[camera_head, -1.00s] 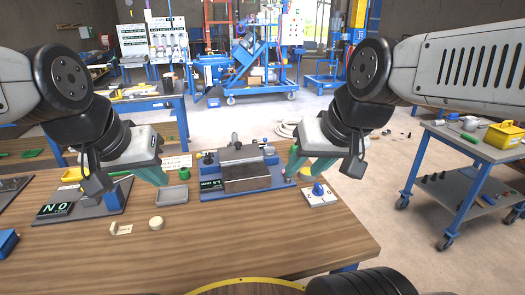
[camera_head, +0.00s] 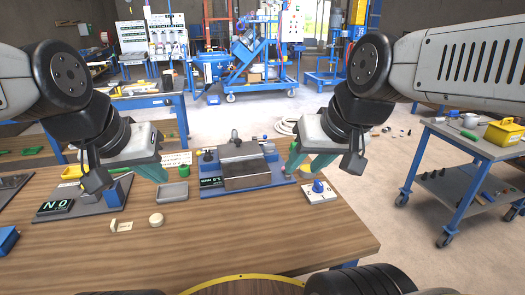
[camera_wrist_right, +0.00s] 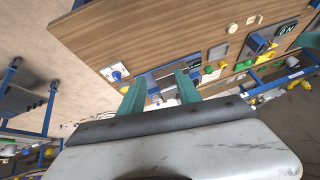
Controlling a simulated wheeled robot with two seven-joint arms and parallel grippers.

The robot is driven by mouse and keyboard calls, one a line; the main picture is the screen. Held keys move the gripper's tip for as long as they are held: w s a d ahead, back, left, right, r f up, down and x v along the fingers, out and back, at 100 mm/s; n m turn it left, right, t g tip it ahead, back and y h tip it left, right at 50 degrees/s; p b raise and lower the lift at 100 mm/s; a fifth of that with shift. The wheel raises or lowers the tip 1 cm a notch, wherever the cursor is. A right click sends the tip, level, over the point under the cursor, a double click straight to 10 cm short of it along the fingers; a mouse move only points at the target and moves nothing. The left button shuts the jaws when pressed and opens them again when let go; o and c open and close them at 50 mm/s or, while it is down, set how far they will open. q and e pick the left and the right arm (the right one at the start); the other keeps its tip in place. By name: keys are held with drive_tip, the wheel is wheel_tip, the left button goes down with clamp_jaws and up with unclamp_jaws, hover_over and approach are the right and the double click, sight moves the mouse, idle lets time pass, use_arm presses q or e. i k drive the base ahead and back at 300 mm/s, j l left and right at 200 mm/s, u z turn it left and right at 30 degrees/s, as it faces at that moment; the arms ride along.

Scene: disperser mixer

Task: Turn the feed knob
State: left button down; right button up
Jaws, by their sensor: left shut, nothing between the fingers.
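A blue knob (camera_head: 318,187) stands on a small white plate (camera_head: 325,198) at the right of the wooden table; it also shows in the right wrist view (camera_wrist_right: 116,75). No readable label tells me whether it is the feed knob. Left of it is a blue-based machine (camera_head: 240,188) with a grey block and a small display. My right gripper (camera_head: 306,162) is open and empty, above the machine's right end and just behind the knob. Its two green fingers stand apart in the wrist view (camera_wrist_right: 160,90). My left gripper (camera_head: 158,174) is shut and empty, left of the machine.
A display stand (camera_head: 82,203) is at left. The table's front is clear. A cart (camera_head: 465,170) stands at right.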

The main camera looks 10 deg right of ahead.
sight(269, 149)
drive_tip(key=l+u, duration=0.25)
drive_tip(key=u, duration=0.15)
drive_tip(key=l+u, duration=0.35)
drive_tip(key=i+j, duration=0.05)
